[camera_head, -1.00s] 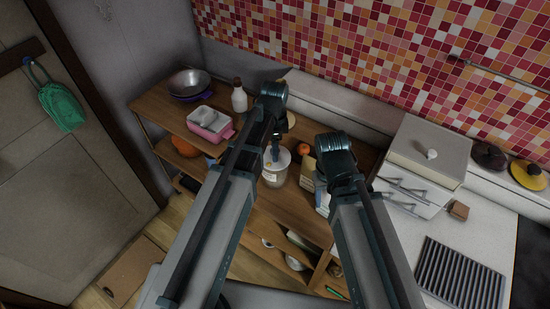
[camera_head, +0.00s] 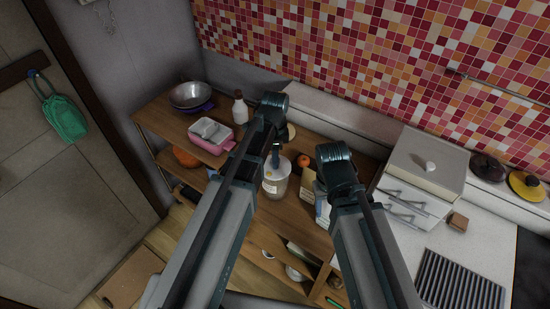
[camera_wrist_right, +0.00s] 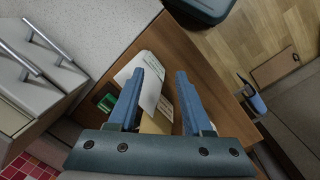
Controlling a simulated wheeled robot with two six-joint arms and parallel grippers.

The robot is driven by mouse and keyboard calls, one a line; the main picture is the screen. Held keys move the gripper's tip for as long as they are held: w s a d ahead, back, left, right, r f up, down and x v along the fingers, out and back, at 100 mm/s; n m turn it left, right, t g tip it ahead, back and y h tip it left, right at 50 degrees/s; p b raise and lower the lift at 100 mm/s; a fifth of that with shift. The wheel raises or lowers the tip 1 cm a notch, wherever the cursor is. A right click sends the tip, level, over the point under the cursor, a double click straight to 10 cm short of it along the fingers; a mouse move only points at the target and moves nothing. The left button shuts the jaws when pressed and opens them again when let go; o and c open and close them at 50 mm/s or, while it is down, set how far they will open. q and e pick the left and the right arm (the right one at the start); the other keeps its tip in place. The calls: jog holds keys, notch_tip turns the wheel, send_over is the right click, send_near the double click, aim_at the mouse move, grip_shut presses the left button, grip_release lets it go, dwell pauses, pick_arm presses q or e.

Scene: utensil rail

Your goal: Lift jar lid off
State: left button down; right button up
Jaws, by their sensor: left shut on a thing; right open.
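A pale jar (camera_head: 275,187) with a label stands on the wooden shelf unit, near the middle of the head view. Its whitish lid (camera_head: 283,165) is at its top. My left gripper (camera_head: 276,154) is directly above the jar, with its dark fingers shut on the lid. Its arm hides part of the jar's left side, and I cannot tell whether there is a gap under the lid. My right gripper (camera_head: 321,204) is to the right of the jar, by the cartons. In the right wrist view its blue fingers (camera_wrist_right: 165,80) are open and apart, with nothing clearly held between them.
A white carton (camera_wrist_right: 146,82) lies beyond my right fingers. An orange fruit (camera_head: 303,160) is right of the jar. A pink container (camera_head: 212,140), a bottle (camera_head: 240,107) and a metal bowl (camera_head: 191,95) occupy the shelf's left. A white counter (camera_head: 390,235) borders the right.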

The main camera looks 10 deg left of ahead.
pick_arm(q)
notch_tip(320, 180, up, 9)
jog(key=p, duration=0.8)
jog(key=shift+f, duration=0.1)
jog(key=shift+f, duration=0.2)
